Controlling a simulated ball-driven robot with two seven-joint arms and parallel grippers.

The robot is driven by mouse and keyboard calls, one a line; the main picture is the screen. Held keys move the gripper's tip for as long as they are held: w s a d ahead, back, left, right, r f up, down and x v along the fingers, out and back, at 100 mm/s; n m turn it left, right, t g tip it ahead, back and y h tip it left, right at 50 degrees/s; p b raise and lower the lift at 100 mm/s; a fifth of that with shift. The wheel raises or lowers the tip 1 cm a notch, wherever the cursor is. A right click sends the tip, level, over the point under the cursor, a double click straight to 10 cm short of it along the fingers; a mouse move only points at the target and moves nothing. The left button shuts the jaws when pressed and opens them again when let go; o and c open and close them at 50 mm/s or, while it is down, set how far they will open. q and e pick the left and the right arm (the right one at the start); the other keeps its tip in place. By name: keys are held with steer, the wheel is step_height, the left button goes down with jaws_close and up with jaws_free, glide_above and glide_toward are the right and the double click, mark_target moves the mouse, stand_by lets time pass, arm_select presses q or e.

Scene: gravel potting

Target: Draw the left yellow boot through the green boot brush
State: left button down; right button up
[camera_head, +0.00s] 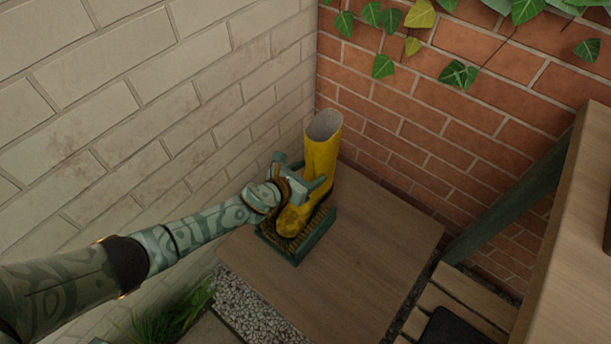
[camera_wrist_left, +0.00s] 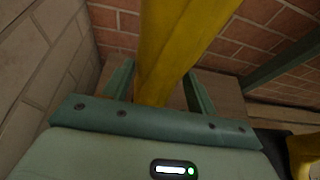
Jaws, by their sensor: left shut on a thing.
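A yellow boot (camera_head: 321,158) stands nearly upright, its foot down among the bristles of the green boot brush (camera_head: 313,241). Dark brown dirt shows on its foot. My left gripper (camera_head: 311,189) is shut on the boot's lower shaft, from the left. In the left wrist view the boot's shaft (camera_wrist_left: 182,45) rises between the two green fingers of my left gripper (camera_wrist_left: 158,90). The wrist view hides the brush and the boot's foot. My right gripper is in neither view.
Board is free to the right. Another yellow object (camera_wrist_left: 302,155) is cut off in the left wrist view.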

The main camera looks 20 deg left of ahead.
mark_target(307, 179)
arm_select(q)
steer(key=shift+s+a, duration=1.85)
steer(key=shift+s, duration=3.1)
steer(key=shift+w+d, duration=0.4)
steer(key=shift+w, duration=0.7)
steer(key=shift+w+d, duration=0.4)
steer(key=shift+w, duration=0.65)
steer(key=shift+w+d, duration=0.4)
steer(key=shift+w, duration=0.7)
steer(key=shift+w+d+r, duration=0.1)
steer(key=shift+w+d, duration=0.25)
steer(key=shift+w, duration=0.55)
steer(key=shift+w+d, duration=0.35)
steer(key=shift+w, duration=0.5)
steer(key=shift+s+a+p, duration=0.15)
steer(key=shift+s+a, duration=0.15)
steer(key=shift+s, duration=0.5)
steer(key=shift+s+a+p, duration=0.1)
steer(key=shift+s+a, duration=0.25)
steer(key=shift+s, duration=0.5)
steer(key=shift+s+a+p, duration=0.15)
steer(key=shift+s+a, duration=0.15)
steer(key=shift+s, duration=0.5)
steer(key=shift+s+a, duration=0.3)
steer(key=shift+s, duration=0.55)
steer(key=shift+s+a, duration=0.35)
steer(key=shift+s, duration=0.55)
steer(key=shift+s+a, duration=0.3)
steer(key=shift+s, duration=0.55)
steer(key=shift+r, duration=0.15)
